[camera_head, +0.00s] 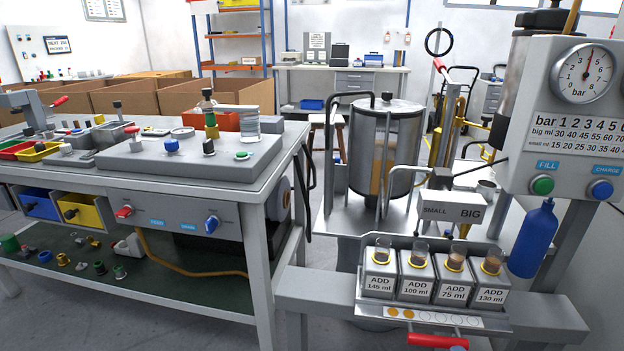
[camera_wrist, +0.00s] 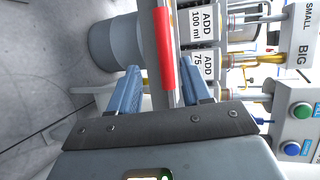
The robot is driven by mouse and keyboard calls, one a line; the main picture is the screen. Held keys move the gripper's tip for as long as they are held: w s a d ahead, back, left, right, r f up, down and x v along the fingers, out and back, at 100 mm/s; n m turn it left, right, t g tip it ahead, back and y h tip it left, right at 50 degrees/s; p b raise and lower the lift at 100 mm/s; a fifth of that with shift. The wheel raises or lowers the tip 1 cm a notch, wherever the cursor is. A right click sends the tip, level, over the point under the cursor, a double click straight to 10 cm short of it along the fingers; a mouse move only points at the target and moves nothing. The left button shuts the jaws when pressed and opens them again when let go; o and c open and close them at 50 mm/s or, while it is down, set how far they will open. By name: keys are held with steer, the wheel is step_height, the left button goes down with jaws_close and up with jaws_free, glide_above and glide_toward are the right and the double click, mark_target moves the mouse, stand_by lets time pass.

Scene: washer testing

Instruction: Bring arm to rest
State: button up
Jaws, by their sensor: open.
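My gripper (camera_wrist: 163,77) shows in the wrist view with its two blue fingers spread apart and nothing held between them. The red handle (camera_wrist: 163,45) lies ahead of the fingers, its lower end showing in the gap between them; I cannot tell how far beyond the tips it is. In the head view the red handle (camera_head: 436,340) is at the bottom edge, below the tray of ADD containers.
ADD containers with glass tubes (camera_head: 378,275) stand in a row on a metal rack (camera_head: 440,320). A panel with a gauge (camera_head: 582,73) and a blue bottle (camera_head: 533,240) are at right. A workbench (camera_head: 260,188) with fixtures stands at left. Grey floor (camera_wrist: 45,70) shows in the wrist view.

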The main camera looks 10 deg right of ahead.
steer(key=s+a+n+g+h, duration=0.15)
steer(key=s+n, duration=0.55)
steer(key=s, duration=0.9)
steer(key=s+a+r+n+t, duration=0.1)
steer(key=s+a+r+n, duration=0.2)
steer(key=s+r+n, duration=0.3)
steer(key=s+a+r+n, duration=0.3)
steer(key=s+r+n, duration=0.15)
steer(key=s, duration=0.45)
step_height(320, 180, up, 16)
steer(key=p, duration=1.5)
steer(key=shift+r+p, duration=0.2)
steer(key=shift+p, duration=0.2)
steer(key=shift+a, duration=0.1)
